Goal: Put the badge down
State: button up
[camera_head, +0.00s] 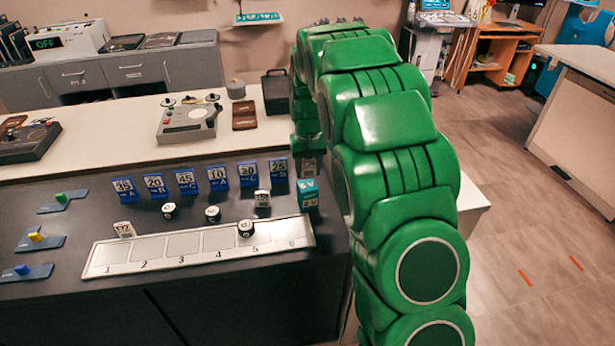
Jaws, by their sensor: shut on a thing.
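My green arm fills the right middle, and its end hangs down at the right end of the dark counter. My gripper (307,152) is mostly hidden by the arm; it is shut on a small brownish piece, apparently the badge (309,166), whose face is too small to read. The badge is just above and behind a teal box (306,195) with pale marks; I cannot tell whether they touch. A pale tray (170,263) with numbered slots lies in front. A small white block (123,229) stands at slot 1 and a black-and-white round piece (245,229) near slot 5.
A row of blue number stands (186,182) is behind the tray. Two round pieces (169,210) (212,214) and a white block (262,199) stand between. A grey device (188,121) is on the rear shelf.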

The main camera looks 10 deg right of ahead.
aim_at(307, 185)
jog(key=shift+w+f, duration=0.3)
jog(key=shift+f, duration=0.2)
jog(key=shift+w+f, duration=0.3)
jog(key=shift+f, duration=1.45)
jog(key=shift+f, duration=0.15)
jog(key=o, duration=1)
jog(key=shift+o, duration=0.2)
